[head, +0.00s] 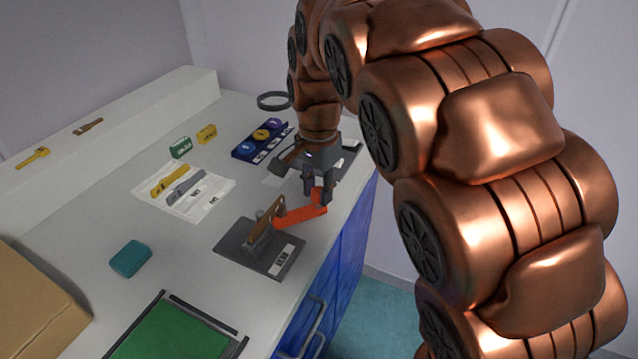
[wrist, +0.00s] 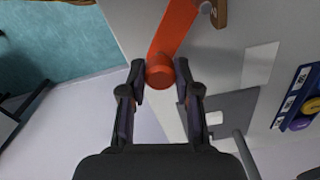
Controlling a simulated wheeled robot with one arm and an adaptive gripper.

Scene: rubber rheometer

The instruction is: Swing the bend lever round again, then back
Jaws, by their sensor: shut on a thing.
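The orange-red bend lever (head: 297,217) reaches from the bending fixture towards the bench's front edge, to the right in the head view. In the wrist view the lever (wrist: 174,30) runs up from its round knob. My gripper (head: 318,194) points down and is shut on the knob end, with one finger on each side of it (wrist: 160,72). The fixture's dark grey base plate (head: 232,241) lies flat on the bench and carries a white label. A brown upright piece (head: 266,224) stands on it beside the lever's inner end. My fingers partly hide the knob in the head view.
A white sheet (head: 208,206) with yellow and grey tools lies behind the fixture. A blue rack (head: 246,150) stands farther back. A teal block (head: 130,259) and a green mat (head: 170,335) lie left and in front. The bench edge is close on the right.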

